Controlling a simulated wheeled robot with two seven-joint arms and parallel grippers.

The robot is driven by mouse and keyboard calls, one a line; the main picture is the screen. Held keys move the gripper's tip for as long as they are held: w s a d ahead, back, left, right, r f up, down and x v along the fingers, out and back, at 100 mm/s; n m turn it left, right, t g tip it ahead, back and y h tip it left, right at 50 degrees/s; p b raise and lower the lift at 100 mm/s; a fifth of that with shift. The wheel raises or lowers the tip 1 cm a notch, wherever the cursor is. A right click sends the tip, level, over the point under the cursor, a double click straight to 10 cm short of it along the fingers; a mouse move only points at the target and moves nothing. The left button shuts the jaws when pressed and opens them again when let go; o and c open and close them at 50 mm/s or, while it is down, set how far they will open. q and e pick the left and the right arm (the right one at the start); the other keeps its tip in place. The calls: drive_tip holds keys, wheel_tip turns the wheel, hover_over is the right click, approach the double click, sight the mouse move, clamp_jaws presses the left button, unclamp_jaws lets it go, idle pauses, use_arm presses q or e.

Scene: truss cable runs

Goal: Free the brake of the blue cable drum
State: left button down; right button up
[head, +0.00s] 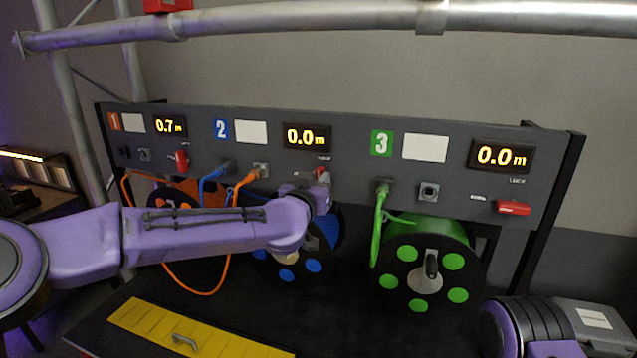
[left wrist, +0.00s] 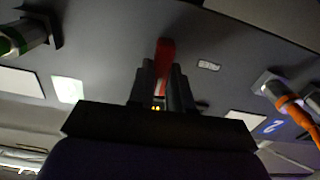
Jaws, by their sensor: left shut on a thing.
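The blue cable drum (head: 314,266) hangs under panel section 2, largely hidden behind my left arm. Its red brake lever (head: 321,173) is on the panel below the 0.0 m display and the lock lettering; it looks tilted upward, and its lower part is hidden by my gripper. My left gripper (head: 313,182) is at this lever. In the left wrist view, the red lever (left wrist: 166,52) stands between the two dark fingers (left wrist: 160,85), which are shut on it. My right gripper is not in view; only part of my right arm shows at the lower right.
Section 1's red lever (head: 182,160) stands upright; section 3's red lever (head: 514,208) lies level. Blue (head: 212,177) and orange (head: 246,182) plugs sit in panel sockets near my left arm. The green drum (head: 425,275) is right of it. A yellow ramp-like piece (head: 190,330) lies in front.

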use_arm(q)
drive_tip(key=shift+w+a+f+n+b, duration=0.15)
drive_tip(key=shift+n+b, duration=1.2)
drive_tip(key=shift+n, duration=1.5)
drive_tip(key=shift+s+a+f+n+b, duration=0.15)
drive_tip(key=shift+n+b, duration=1.15)
drive_tip(key=shift+n, duration=1.6)
drive_tip(key=shift+w+a+f+n+b, duration=0.2)
drive_tip(key=shift+n+b, duration=1.15)
drive_tip(key=shift+n, duration=1.5)
drive_tip(key=c, duration=1)
unclamp_jaws()
drive_tip(key=shift+d, duration=0.1)
drive_tip(key=shift+c, duration=0.2)
drive_tip(key=shift+s, duration=0.1)
drive_tip(key=b+v, duration=0.4)
drive_tip(key=v, duration=0.6)
drive_tip(key=shift+s, duration=0.2)
